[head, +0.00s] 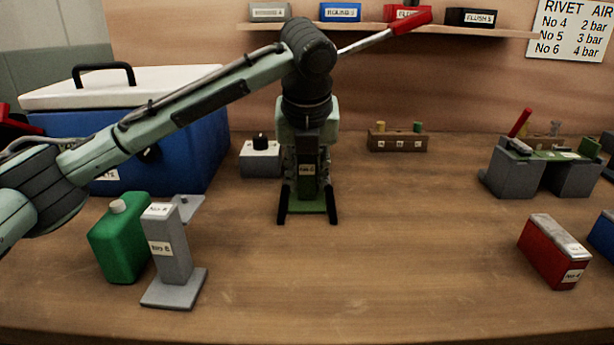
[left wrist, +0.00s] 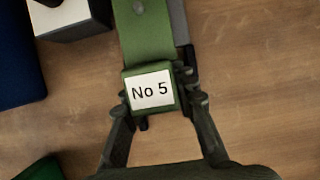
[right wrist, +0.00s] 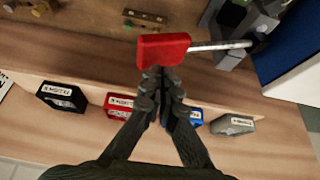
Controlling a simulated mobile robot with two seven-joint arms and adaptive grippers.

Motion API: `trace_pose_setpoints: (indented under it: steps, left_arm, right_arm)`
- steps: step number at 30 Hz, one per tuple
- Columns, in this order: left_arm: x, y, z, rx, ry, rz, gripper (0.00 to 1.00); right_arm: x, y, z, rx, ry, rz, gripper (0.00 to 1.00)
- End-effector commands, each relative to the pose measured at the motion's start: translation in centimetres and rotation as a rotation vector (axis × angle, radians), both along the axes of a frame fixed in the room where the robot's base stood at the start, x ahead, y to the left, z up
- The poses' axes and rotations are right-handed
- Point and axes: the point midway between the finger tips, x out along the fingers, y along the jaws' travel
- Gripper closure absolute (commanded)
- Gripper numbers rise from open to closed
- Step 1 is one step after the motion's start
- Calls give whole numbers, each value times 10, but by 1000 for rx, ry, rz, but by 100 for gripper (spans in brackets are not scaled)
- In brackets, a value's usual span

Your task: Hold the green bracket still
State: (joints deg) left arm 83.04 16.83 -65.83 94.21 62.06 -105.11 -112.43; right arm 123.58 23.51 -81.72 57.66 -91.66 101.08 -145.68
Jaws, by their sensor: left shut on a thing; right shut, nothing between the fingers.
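The green bracket (head: 306,207) stands on the table near the middle of the head view, partly hidden by my left gripper. Its end with the No 5 label faces up close in the left wrist view (left wrist: 150,90). My left gripper (head: 307,218) points down, with one finger on each side of the bracket, shut on it. The fingers also flank it in the left wrist view (left wrist: 160,112). My right gripper (right wrist: 160,80) is shut and empty. A red-handled tool (right wrist: 163,48) with a metal shaft appears just beyond its fingertips; I cannot tell if they touch.
A grey bracket (head: 172,250) and a green canister (head: 118,240) stand at front left. A blue cooler (head: 150,150) is behind them. A grey fixture (head: 510,170) and a red box (head: 548,250) are at right. Shelf boxes (head: 340,12) line the back. The front middle is clear.

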Motion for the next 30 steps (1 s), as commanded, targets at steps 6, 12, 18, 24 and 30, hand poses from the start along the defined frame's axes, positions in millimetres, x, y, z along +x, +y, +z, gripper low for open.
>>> trace_pose_setpoints:
  steps: [6, 12, 18, 24, 30]
  left_arm:
    - [0, 0, 1, -1, -2, 1, 100]
    - [0, 0, 1, -1, -2, 1, 100]
    - [0, 0, 1, -1, -2, 1, 100]
    - [0, 0, 1, -1, -2, 1, 100]
    - [0, 0, 1, -1, -2, 1, 100]
  right_arm:
    - [0, 0, -1, 0, 0, 0, 100]
    - [0, 0, -12, -1, 0, 2, 100]
    - [0, 0, -25, 0, 2, 1, 100]
    - [0, 0, -37, 0, 1, 0, 100]
    - [0, 0, -49, 0, 2, 1, 100]
